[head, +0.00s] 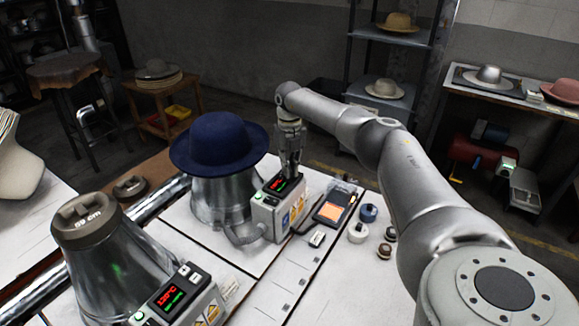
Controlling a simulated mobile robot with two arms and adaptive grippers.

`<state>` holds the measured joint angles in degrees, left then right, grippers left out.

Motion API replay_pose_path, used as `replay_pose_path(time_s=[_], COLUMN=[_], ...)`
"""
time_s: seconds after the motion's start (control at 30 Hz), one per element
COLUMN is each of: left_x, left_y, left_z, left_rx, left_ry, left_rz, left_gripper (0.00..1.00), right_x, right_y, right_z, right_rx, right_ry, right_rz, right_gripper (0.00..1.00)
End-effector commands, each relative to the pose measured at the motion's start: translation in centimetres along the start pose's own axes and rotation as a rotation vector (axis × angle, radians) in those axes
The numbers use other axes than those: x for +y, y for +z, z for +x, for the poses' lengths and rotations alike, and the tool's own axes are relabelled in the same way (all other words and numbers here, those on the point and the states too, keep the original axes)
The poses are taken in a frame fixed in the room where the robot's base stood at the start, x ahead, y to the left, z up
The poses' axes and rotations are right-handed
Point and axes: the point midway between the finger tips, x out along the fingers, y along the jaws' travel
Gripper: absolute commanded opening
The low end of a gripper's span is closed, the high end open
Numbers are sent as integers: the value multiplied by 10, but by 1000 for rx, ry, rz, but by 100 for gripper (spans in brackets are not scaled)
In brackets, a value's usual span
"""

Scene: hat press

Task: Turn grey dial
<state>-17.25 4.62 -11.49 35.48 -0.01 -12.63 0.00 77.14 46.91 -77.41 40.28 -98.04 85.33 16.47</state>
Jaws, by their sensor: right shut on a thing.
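A grey control box (278,210) with a red and green display (277,184) stands beside the metal hat form that carries a dark blue hat (219,142). My right gripper (289,172) points down at the top of this box, behind the display. Its jaws are shut on a small part there, which I take to be the grey dial; the fingers hide nearly all of it, so its turn angle cannot be read. My left gripper is not in view.
A second metal form (115,265) and its control box (178,299) stand at the near left. A handheld device (335,206), a blue-topped jar (368,212), a white round container (357,233) and small dark knobs (385,250) lie to the right, close to my right arm.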

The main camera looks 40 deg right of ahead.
Motion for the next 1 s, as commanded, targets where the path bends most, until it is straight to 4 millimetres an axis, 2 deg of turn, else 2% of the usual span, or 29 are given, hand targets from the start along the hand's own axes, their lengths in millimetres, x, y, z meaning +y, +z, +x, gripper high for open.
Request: replay_pose_path(time_s=[0.5, 1.0], left_x=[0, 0], left_y=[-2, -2], left_z=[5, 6], left_rx=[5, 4], left_ry=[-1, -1], left_rz=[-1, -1], left_gripper=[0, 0], right_x=[-2, -2], right_y=[0, 1], right_z=[0, 0], right_rx=[-1, 0], right_ry=[0, 0], right_rz=[-333, -435], right_gripper=[0, 0])
